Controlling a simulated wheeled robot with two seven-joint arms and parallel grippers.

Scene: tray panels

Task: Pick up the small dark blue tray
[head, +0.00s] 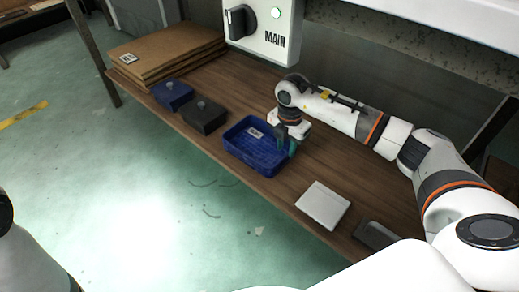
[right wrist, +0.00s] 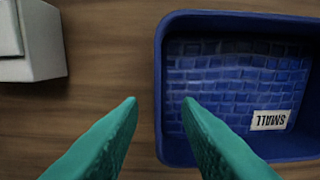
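The small dark blue tray (head: 250,160) sits on the brown wooden bench in the head view. My right gripper (head: 291,147) is at the tray's right end in the head view. In the right wrist view its two teal fingers (right wrist: 160,101) are apart and empty. One fingertip overlaps the tray's inside and the other lies outside, with the side wall between them in the picture. I cannot tell their height. My left gripper is out of view.
Two small lidded boxes, blue (head: 172,95) and black (head: 204,116), stand left of the tray. Brown boards (head: 170,50) are stacked behind them. A white box (head: 323,205) and a grey block (head: 375,235) lie to the right. The MAIN switch box (head: 262,30) is behind.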

